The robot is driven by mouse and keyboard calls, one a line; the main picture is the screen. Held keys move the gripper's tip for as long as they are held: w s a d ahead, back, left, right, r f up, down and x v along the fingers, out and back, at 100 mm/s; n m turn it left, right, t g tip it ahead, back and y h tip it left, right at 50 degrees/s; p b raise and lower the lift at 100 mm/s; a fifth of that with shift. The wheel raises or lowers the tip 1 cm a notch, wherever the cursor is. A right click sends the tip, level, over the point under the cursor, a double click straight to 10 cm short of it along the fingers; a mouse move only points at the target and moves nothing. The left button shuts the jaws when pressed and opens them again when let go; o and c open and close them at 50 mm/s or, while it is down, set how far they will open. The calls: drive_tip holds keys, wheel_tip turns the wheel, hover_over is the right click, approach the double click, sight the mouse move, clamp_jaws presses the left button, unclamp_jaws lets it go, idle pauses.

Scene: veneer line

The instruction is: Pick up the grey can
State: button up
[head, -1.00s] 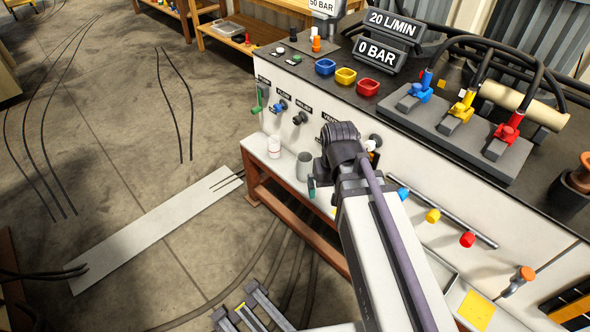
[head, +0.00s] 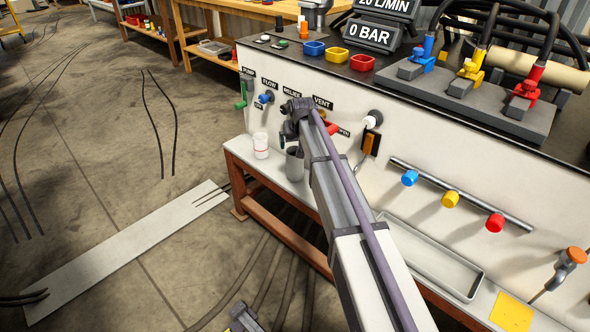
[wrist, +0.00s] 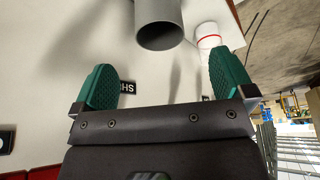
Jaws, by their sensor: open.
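The grey can (head: 294,165) stands upright on the pale ledge in front of the white panel, partly covered by my arm in the head view. In the wrist view the can (wrist: 160,24) shows at the top centre, its dark round end towards the camera. My gripper (wrist: 163,80) is open, its two green pads wide apart. The can appears beyond the gap between the pads, and neither pad touches it. In the head view my arm's wrist hides most of the gripper.
A white cup with a red band (head: 261,146) stands just left of the can; it also shows in the wrist view (wrist: 208,37). Panel knobs, including a blue one (head: 265,97), stick out above the ledge. A shallow tray (head: 430,258) lies to the right.

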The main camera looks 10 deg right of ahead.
drive_tip(key=b+x, duration=0.8)
drive_tip(key=x, duration=0.2)
drive_tip(key=shift+b, duration=0.3)
drive_tip(key=shift+s+d+f, duration=0.1)
drive_tip(key=shift+f, duration=0.05)
drive_tip(key=c, duration=1)
drive_tip(key=shift+c, duration=0.2)
wheel_tip(320, 180, up, 28)
drive_tip(key=p, duration=2.8)
